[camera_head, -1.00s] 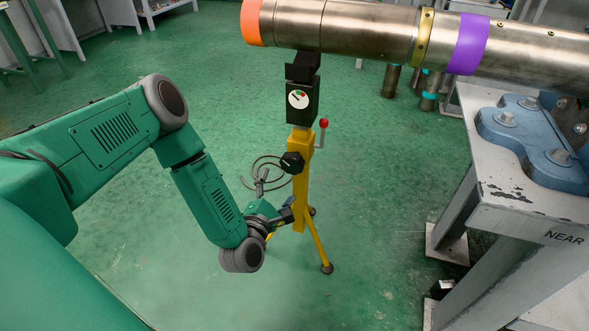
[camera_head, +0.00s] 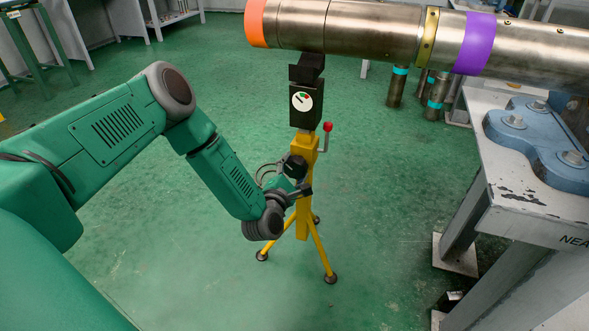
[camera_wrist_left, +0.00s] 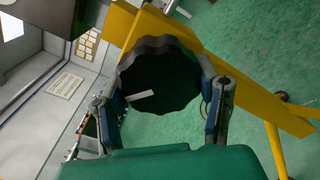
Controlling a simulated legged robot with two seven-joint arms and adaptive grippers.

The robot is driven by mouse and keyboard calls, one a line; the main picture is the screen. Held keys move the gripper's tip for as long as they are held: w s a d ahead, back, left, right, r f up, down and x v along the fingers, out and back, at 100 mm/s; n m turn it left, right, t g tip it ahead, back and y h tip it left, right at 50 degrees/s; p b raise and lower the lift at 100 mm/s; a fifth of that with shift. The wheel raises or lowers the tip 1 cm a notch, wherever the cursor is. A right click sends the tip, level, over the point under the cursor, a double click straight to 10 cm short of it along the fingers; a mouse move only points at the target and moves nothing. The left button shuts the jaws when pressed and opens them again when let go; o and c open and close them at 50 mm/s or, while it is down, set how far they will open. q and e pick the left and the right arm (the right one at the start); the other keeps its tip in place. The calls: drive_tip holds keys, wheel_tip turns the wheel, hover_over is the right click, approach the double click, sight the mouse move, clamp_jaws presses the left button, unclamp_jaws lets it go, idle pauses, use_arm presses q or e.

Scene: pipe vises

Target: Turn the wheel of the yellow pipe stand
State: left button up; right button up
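The yellow pipe stand (camera_head: 303,205) stands upright on three legs in the head view, under the end of a large metal pipe. Its black wheel (camera_head: 296,166) is on the column, below a dial and a red-knobbed lever. In the left wrist view the black scalloped wheel (camera_wrist_left: 160,78) fills the middle, with a pale mark on its face. My left gripper (camera_head: 288,185) is at the wheel. Its fingers are spread, one on each side of the rim (camera_wrist_left: 162,98); I cannot tell whether both touch it. My right gripper is not in view.
The metal pipe (camera_head: 370,30), with orange, yellow and purple bands, crosses above the stand. A grey bench (camera_head: 500,215) with a blue clamp part (camera_head: 550,150) stands at the right. Short pipes (camera_head: 397,88) stand behind. Green floor around the stand is clear.

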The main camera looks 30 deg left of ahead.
use_arm(q)
drive_tip(key=shift+d, duration=0.1)
drive_tip(key=shift+c, duration=1.4)
drive_tip(key=shift+f, duration=0.1)
